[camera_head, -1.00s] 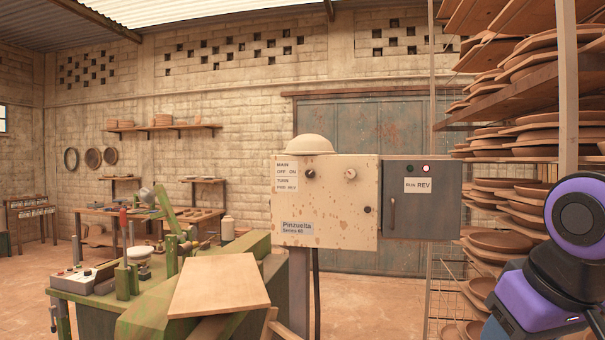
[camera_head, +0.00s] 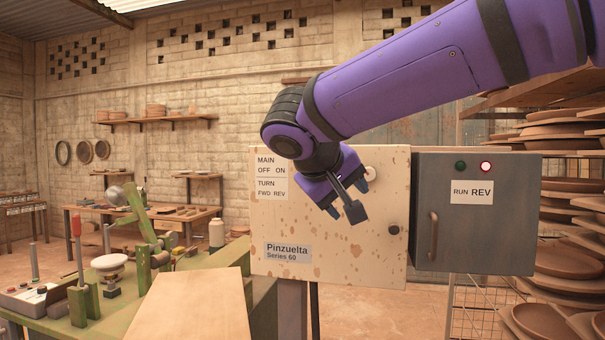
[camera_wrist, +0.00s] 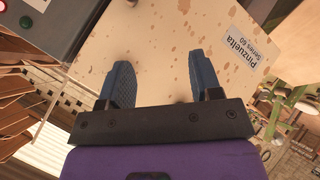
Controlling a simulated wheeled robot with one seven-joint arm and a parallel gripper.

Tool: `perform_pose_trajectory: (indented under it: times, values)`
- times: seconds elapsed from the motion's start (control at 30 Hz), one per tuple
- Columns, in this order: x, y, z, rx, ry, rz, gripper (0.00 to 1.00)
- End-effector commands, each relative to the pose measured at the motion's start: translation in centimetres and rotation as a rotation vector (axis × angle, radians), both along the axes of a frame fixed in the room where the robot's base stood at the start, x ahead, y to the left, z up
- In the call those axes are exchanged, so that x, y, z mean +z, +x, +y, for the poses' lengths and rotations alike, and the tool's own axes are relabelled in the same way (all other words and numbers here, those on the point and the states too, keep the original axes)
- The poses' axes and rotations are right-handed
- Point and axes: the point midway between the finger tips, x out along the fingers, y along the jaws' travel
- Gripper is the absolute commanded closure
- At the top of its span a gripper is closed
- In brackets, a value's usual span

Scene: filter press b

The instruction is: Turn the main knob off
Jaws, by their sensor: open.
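The cream, rust-spotted control panel (camera_head: 330,258) carries a label (camera_head: 270,172) reading MAIN OFF ON and TURN FWD REV. The main knob is hidden behind my gripper and wrist in the head view and does not show in the wrist view. A pale knob (camera_head: 372,172) is partly visible right of the gripper. My gripper (camera_head: 345,194) is in front of the panel, pointing down and right. In the wrist view my gripper (camera_wrist: 155,78) has its blue fingers apart with only bare panel (camera_wrist: 155,45) seen between them. Contact with the panel cannot be told.
A grey box (camera_head: 470,235) with a handle, RUN REV label and lit red light (camera_head: 486,167) adjoins the panel's right side. A round dark fitting (camera_head: 393,230) sits low on the panel. A wooden board (camera_head: 190,308) and green workbench stand front left; pottery shelves (camera_head: 570,186) stand right.

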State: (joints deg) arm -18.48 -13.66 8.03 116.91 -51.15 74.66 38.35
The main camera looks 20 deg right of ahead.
Motion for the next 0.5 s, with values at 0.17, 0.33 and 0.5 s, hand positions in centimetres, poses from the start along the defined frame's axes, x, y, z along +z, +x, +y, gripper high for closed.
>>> perform_pose_trajectory:
  times: [0.17,0.33,0.5]
  values:
    - [3.3,5.1,5.3,0.004,-0.142,-0.169,0.42]
    - [5.2,7.6,8.9,0.009,-0.208,-0.302,0.42]
    - [5.9,8.5,10.1,0.009,-0.227,-0.358,0.42]
